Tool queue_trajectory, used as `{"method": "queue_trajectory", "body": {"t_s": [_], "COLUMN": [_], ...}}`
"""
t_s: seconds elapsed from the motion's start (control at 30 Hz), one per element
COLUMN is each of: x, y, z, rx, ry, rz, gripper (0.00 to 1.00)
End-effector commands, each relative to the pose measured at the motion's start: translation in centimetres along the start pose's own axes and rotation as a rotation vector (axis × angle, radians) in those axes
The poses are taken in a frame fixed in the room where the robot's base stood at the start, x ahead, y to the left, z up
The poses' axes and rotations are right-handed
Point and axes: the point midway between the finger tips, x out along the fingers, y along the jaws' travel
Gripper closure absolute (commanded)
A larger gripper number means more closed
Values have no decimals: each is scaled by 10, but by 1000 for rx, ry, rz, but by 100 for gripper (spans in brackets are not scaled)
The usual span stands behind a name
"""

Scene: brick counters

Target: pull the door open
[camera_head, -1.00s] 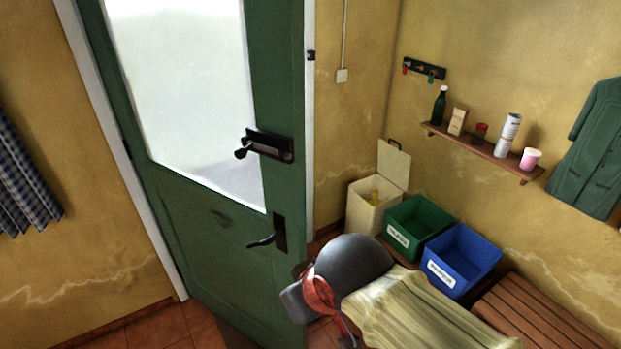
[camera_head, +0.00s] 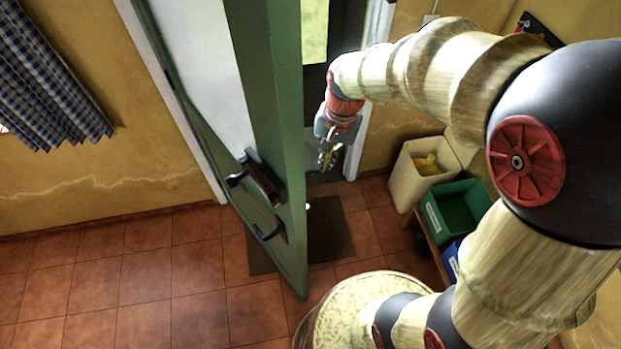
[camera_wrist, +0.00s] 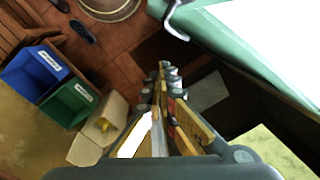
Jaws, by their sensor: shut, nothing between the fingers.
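The green door (camera_head: 290,130) with a pale glass pane stands partly open, its free edge turned toward me. A dark doorway gap shows to the right of that edge. Two dark handles, an upper one (camera_head: 237,178) and a lower one (camera_head: 268,233), are on its left face in the head view. My gripper (camera_head: 327,158) is shut and empty, in the gap to the right of the door edge. In the wrist view, my gripper (camera_wrist: 163,72) points below a grey curved handle (camera_wrist: 177,18) beside the pale green door (camera_wrist: 215,45), seemingly apart from it.
A cream bin (camera_head: 413,178), a green crate (camera_head: 455,205) and a blue crate (camera_wrist: 33,70) stand along the right wall. A dark mat (camera_head: 328,235) lies under the door. The tiled floor left of the door is clear. A checked curtain (camera_head: 45,80) hangs at left.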

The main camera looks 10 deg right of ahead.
Motion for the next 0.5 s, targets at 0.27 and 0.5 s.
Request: {"method": "queue_trajectory", "body": {"t_s": [0.27, 0.5], "x": [18, 35], "y": [-17, -19], "z": [-15, -16], "rx": [196, 245], "ry": [-127, -153], "rz": [65, 83], "gripper": [100, 100]}}
